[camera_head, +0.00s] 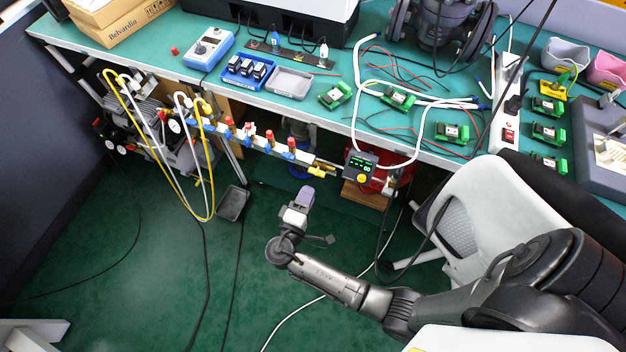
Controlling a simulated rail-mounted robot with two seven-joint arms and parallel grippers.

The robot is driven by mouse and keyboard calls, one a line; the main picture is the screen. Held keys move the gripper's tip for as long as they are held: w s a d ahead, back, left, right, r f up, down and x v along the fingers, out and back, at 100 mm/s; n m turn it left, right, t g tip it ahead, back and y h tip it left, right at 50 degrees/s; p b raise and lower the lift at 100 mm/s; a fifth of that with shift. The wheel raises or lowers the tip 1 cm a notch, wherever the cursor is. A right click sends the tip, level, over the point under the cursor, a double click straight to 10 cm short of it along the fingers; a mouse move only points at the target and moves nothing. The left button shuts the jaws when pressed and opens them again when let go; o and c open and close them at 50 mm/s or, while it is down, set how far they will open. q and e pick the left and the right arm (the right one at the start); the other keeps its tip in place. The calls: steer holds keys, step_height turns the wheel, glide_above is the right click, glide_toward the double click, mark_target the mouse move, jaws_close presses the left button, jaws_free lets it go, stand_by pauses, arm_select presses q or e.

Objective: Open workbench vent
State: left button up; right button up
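The green-topped workbench (300,112) runs across the upper half of the head view. A silver air manifold (262,142) is fixed below its front edge, with several small valves carrying red and blue parts. A yellow part (317,172) sits at the manifold's right end, beside a digital gauge (361,165) with a green readout. I cannot tell which part is the vent. My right gripper (304,196) is below and in front of the manifold's right end, apparently apart from it. Its fingertips are too small to show whether they are open. My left gripper is not in view.
Yellow and white hoses (211,190) hang at the manifold's left end, near a compressor (150,120). A dark tray (232,203) lies on the green floor. A chair (485,215) stands at right, close to my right arm. Open floor lies at lower left.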

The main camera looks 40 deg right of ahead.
steer(key=v, duration=0.7)
steer(key=shift+a+p, duration=0.25)
steer(key=shift+p, duration=0.15)
